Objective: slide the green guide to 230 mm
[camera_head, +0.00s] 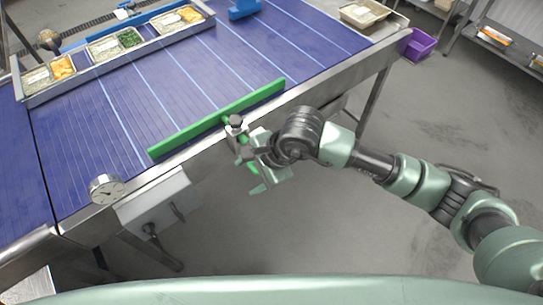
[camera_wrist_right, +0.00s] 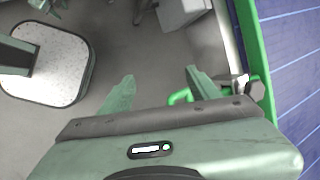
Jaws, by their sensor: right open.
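The green guide (camera_head: 190,132) is a long bar lying slantwise across the near side of the blue conveyor. A clamp with a dark knob (camera_head: 236,121) holds it at the near rail, and a green handle sticks out below. My right gripper (camera_head: 251,170) is open beside this clamp, outside the rail. In the right wrist view the guide (camera_wrist_right: 253,45) runs down the right side. The handle (camera_wrist_right: 180,97) shows near the right-hand finger of my gripper (camera_wrist_right: 160,86); contact is unclear. Pale green parts at that view's top left look like my left gripper, cut off.
A round dial (camera_head: 106,188) stands on the near rail; its reading is too small. A metal tray (camera_head: 68,81) with several food packs lies across the belt's far side. A purple bin (camera_head: 418,44) is on the floor at right.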

